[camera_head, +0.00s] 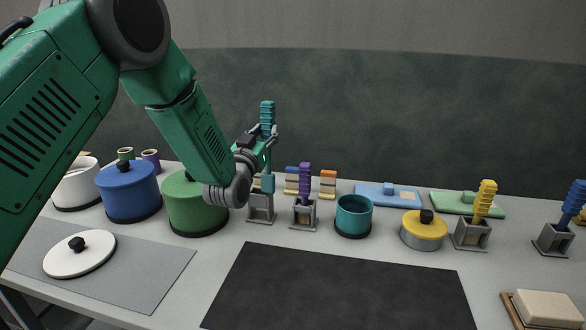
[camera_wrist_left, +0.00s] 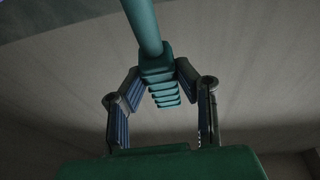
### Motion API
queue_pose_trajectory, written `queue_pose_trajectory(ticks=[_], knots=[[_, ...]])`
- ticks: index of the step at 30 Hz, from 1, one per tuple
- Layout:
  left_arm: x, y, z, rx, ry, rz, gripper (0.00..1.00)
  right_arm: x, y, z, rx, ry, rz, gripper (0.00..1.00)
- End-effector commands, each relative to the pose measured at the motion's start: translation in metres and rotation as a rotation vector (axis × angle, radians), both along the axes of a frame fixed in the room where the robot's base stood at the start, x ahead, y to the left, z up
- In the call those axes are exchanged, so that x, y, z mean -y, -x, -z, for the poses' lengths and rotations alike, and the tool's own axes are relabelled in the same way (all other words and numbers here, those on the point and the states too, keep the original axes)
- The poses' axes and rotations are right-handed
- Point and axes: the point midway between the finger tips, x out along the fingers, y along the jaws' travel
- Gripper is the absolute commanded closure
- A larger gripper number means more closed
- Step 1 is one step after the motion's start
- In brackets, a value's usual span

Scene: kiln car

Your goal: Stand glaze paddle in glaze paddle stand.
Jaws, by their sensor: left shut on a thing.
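The teal glaze paddle (camera_head: 267,112), with a ridged handle, is held upright by my left gripper (camera_head: 262,146) toward the back of the table. In the left wrist view the gripper's fingers (camera_wrist_left: 158,82) close on the ridged teal handle (camera_wrist_left: 162,75), and a smooth teal shaft runs up out of the picture. A grey stand (camera_head: 260,208) is below the gripper, and the paddle's lower teal end shows at its top. I cannot tell whether that end is inside the stand or just above or behind it. My right gripper is out of view.
Close right is a grey stand with a purple-handled paddle (camera_head: 305,180). A green pot (camera_head: 192,212) stands left, a teal pot (camera_head: 353,218) farther right. Yellow (camera_head: 484,198) and blue (camera_head: 573,205) paddles stand at the right. The dark mat (camera_head: 340,290) in front is clear.

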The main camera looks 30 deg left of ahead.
Motion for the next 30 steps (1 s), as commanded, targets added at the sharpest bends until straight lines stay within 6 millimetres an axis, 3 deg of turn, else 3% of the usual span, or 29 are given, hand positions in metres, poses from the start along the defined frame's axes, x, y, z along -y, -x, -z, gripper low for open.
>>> queue_pose_trajectory(ticks=[4,10,21,30], knots=[[-0.025,0.001,-0.020,0.090,-0.018,-0.065,1.00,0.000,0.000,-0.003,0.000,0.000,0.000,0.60],[-0.029,0.003,-0.028,0.119,-0.029,-0.089,1.00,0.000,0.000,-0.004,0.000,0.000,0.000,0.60],[-0.035,0.004,-0.025,0.113,-0.029,-0.094,1.00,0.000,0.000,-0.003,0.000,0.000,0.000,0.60],[-0.033,0.004,-0.005,0.112,-0.029,-0.092,1.00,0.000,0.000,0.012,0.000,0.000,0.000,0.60]])
